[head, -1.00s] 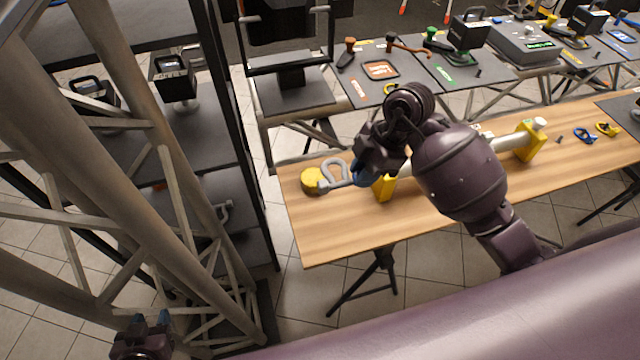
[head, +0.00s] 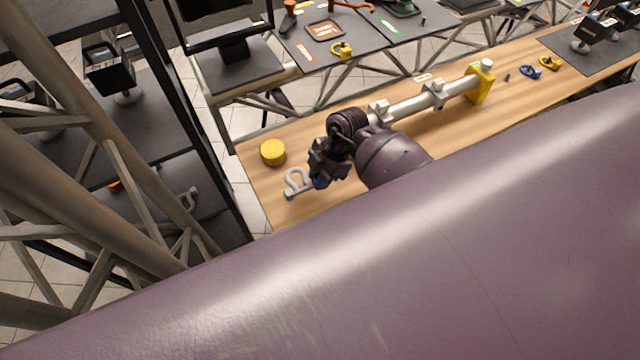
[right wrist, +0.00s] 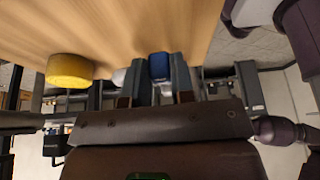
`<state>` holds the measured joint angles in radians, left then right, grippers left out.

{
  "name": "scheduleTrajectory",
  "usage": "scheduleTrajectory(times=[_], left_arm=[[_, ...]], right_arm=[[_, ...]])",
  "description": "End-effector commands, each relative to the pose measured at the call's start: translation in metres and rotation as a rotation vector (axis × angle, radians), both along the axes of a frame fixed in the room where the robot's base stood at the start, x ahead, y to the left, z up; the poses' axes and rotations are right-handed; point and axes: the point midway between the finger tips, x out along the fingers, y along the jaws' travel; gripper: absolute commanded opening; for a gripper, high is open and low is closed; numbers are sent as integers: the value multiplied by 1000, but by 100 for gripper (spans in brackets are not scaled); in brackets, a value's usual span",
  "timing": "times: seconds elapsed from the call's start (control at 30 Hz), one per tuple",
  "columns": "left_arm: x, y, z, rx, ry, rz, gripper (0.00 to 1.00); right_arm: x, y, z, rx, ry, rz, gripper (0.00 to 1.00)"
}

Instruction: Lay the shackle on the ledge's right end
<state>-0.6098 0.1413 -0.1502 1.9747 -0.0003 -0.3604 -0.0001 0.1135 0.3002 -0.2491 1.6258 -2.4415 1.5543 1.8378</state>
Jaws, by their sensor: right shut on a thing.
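The grey shackle (head: 297,184) with a blue pin is in my right gripper (head: 317,178), above the left end of the wooden table. In the right wrist view, the shackle's blue pin end (right wrist: 160,67) shows between the two fingers (right wrist: 161,86); most of the bow is hidden. My right gripper is shut on it. Dark shelves stand behind the truss at the left, including a lower one (head: 150,205); I cannot tell which surface is the ledge. My left gripper is not in view.
A yellow round block (head: 272,152) stands on the wooden table (head: 255,185) close to the shackle. A metal tube on yellow supports (head: 478,84) lies along the table. Truss bars (head: 100,150) stand at the left. My own purple body part covers the foreground.

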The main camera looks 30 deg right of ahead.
Motion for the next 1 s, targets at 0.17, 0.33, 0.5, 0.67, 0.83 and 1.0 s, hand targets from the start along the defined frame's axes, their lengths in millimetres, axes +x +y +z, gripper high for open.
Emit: scheduleTrajectory(times=[0.17,0.33,0.5,0.67,0.83,1.0], left_arm=[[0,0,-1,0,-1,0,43],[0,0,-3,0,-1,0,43],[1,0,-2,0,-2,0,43],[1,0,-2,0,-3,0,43],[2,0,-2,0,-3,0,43],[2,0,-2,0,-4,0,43]], right_arm=[[0,0,-17,0,2,-1,0],[0,0,-36,1,1,-1,0],[0,0,-40,0,-1,0,0],[0,0,-39,0,-1,0,0],[0,0,-42,0,-1,-1,29],[0,0,-42,0,-1,0,48]])
